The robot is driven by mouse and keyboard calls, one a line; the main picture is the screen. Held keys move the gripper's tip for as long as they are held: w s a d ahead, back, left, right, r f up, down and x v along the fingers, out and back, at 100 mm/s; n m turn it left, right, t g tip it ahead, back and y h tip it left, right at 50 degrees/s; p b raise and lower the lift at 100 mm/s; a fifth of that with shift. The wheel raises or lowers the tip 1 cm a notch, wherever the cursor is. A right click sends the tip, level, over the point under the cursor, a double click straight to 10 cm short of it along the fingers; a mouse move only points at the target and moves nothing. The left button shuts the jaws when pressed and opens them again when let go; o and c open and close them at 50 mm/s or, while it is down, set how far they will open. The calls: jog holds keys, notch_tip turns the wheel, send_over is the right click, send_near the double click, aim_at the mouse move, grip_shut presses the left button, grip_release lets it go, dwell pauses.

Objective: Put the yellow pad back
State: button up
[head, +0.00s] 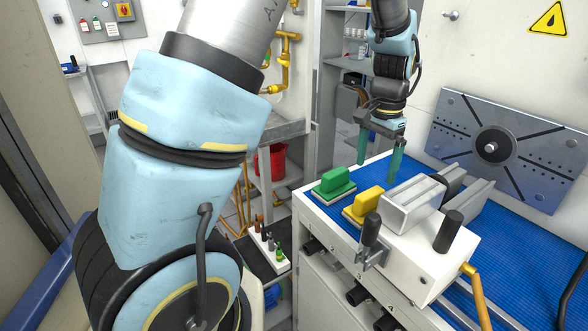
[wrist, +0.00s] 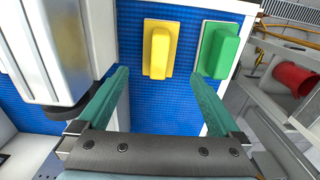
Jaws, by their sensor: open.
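The yellow pad (head: 363,204) sits on the blue mat (head: 318,203) on the bench, just right of the green pad (head: 334,182) and left of the white clamp fixture. In the wrist view the yellow pad (wrist: 159,48) lies ahead of the jaws, with the green pad (wrist: 219,50) to its right. My gripper (head: 379,160) is open and empty, pointing down over the bench, behind the two pads. In the wrist view its teal fingers (wrist: 158,90) are spread wide apart, and the yellow pad shows in line with the gap between them. The fingers touch neither pad.
The white fixture with a metal block (head: 412,203) and black knobs stands close to the right of the yellow pad. A slotted metal plate (head: 505,148) is on the wall behind. A small rack (head: 269,250) stands left of the bench, and a red bucket (head: 271,163) is beyond.

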jog(key=s+a+r+n, duration=0.1)
jog(key=a+n, duration=0.4)
jog(key=a, duration=1)
jog(key=s+a+r+n+t, duration=0.1)
jog(key=s+a+n, duration=0.2)
jog(key=a, duration=1.2)
jog(key=n, duration=0.3)
jog(key=shift+t, duration=0.3)
jog(key=shift+c, duration=0.2)
